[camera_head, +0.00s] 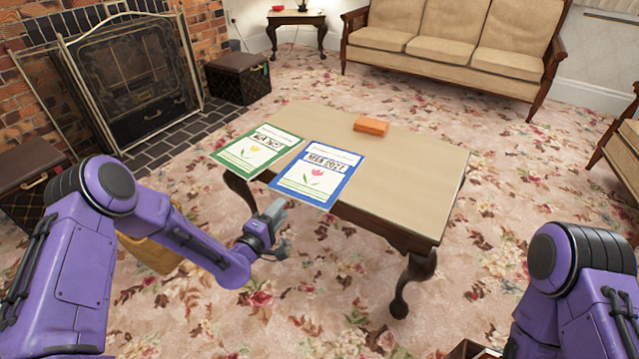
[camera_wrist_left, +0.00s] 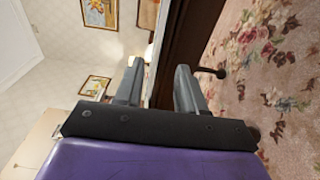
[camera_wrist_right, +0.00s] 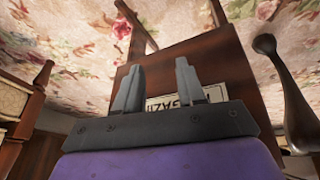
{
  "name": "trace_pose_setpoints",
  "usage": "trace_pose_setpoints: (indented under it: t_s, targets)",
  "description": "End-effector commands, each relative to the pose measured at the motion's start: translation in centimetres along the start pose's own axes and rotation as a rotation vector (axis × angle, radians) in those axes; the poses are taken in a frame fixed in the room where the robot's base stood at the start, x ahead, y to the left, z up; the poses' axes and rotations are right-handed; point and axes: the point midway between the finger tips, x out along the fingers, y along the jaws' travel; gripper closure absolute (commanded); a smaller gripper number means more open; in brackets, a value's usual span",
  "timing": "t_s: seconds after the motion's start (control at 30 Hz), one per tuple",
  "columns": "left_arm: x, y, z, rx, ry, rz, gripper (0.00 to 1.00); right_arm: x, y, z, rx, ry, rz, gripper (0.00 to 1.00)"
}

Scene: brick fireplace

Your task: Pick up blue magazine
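The blue magazine (camera_head: 320,176), with a blue border and a pink flower, lies flat on the wooden table (camera_head: 420,190). Its near edge is at the table's front edge. My left gripper (camera_head: 277,210) is just in front of that edge, at the magazine's near left corner. In the left wrist view the left gripper (camera_wrist_left: 158,80) is open, with its fingers either side of the table's edge; contact with the magazine cannot be told. My right gripper (camera_wrist_right: 158,75) is open and empty, low down and hidden in the head view.
A green-bordered magazine (camera_head: 258,149) lies left of the blue one. An orange block (camera_head: 371,126) sits further back on the table. A brown wooden box (camera_wrist_right: 185,60) with a lettered label is close to my right gripper. The table's right side is clear.

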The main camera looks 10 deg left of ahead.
Motion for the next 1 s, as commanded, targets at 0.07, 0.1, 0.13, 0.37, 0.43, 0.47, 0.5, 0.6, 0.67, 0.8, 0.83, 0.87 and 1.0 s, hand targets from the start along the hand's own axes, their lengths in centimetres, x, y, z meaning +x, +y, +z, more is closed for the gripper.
trace_pose_setpoints:
  t_s: [0.07, 0.1, 0.13, 0.37, 0.43, 0.47, 0.5, 0.6, 0.67, 0.8, 0.83, 0.87, 1.0]
  targets:
    - [1.6, 0.0, 0.1, 0.002, -0.002, 0.002, 0.61, 0.3, 0.0, 0.1, 0.000, 0.000, 0.000, 0.61]
    - [2.2, -0.1, 0.1, 0.003, -0.002, 0.000, 0.61, 0.5, 0.0, 0.2, 0.000, 0.000, 0.000, 0.61]
    - [2.6, -0.1, 0.0, 0.002, 0.000, -0.001, 0.61, 0.5, -0.1, 0.2, 0.000, 0.000, 0.000, 0.61]
    - [5.9, 0.2, -0.4, 0.003, 0.000, -0.001, 0.61, 1.5, -0.1, 0.6, 0.000, 0.000, 0.000, 0.61]
    - [7.1, 0.3, -0.4, 0.003, -0.001, -0.002, 0.61, 1.8, -0.2, 0.8, 0.000, 0.000, 0.000, 0.61]
    - [7.5, 0.3, -0.4, 0.003, -0.001, -0.003, 0.61, 1.9, -0.2, 0.8, 0.000, 0.000, 0.000, 0.61]
    - [8.0, 0.3, -0.4, 0.002, -0.001, -0.003, 0.61, 2.0, -0.2, 0.8, 0.000, 0.000, 0.000, 0.61]
    - [8.5, 0.5, -0.4, 0.002, -0.001, -0.004, 0.61, 2.0, -0.2, 0.8, 0.000, 0.000, 0.000, 0.61]
    - [8.5, 0.5, -0.4, 0.001, -0.001, -0.005, 0.61, 1.9, -0.2, 0.8, 0.000, 0.000, 0.000, 0.61]
    - [8.5, 0.5, -0.4, 0.001, -0.001, -0.005, 0.70, 1.9, -0.2, 0.8, 0.000, 0.000, 0.000, 0.61]
    - [8.5, 0.5, -0.4, 0.001, -0.001, -0.005, 0.80, 1.9, -0.2, 0.8, 0.000, 0.000, 0.000, 0.61]
    - [8.5, 0.5, -0.4, 0.001, -0.001, -0.005, 0.90, 1.9, -0.2, 0.8, 0.000, 0.000, 0.000, 0.61]
    - [8.5, 0.5, -0.4, 0.002, -0.001, -0.005, 1.00, 1.9, -0.2, 0.8, 0.000, 0.000, 0.000, 0.61]
